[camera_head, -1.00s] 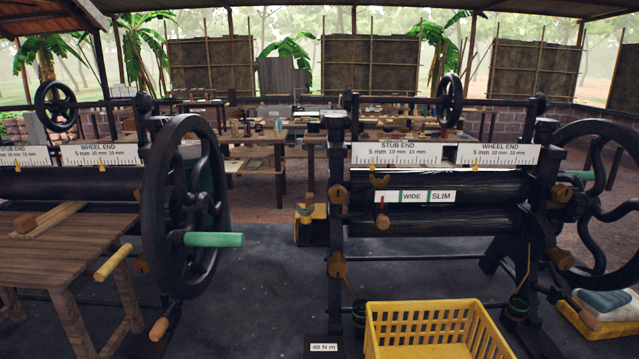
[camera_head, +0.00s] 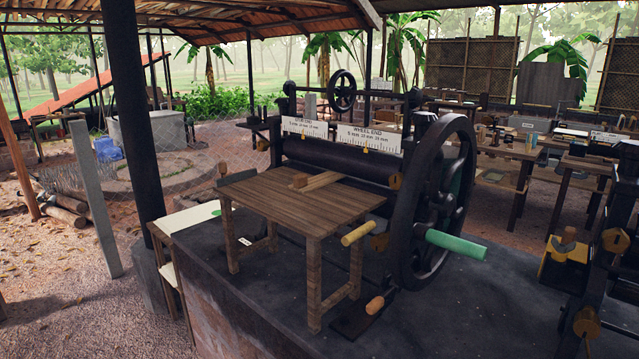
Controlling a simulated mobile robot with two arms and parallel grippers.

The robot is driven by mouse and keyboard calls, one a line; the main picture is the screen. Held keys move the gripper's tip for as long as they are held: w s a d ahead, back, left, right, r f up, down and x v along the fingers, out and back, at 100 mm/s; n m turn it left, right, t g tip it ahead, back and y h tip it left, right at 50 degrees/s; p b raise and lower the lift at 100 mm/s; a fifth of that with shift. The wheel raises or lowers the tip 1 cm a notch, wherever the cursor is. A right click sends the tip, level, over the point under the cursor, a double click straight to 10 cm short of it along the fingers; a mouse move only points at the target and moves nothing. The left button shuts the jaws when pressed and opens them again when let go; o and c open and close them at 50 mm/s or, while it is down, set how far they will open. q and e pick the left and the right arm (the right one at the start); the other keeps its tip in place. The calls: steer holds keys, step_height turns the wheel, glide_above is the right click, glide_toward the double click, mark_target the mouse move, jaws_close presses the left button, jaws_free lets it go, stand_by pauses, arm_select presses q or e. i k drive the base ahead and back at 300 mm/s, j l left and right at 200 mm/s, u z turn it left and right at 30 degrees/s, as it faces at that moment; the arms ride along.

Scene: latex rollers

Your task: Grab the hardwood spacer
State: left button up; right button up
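Neither of my grippers is in view.
The press has a large black wheel (camera_head: 438,205) with a green handle (camera_head: 456,244) sticking out beside the table. A dark post (camera_head: 133,120) stands at left. A white side table (camera_head: 192,216) is left of the wooden table. Gravel ground is open at the lower left.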

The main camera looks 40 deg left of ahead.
mark_target(302, 185)
steer(key=u, duration=1.4)
steer(key=z, duration=0.35)
steer(key=i+j+z, duration=0.1)
steer(key=j+z, duration=0.15)
steer(key=z, duration=0.15)
steer(key=j+z, duration=0.6)
steer(key=z, duration=0.15)
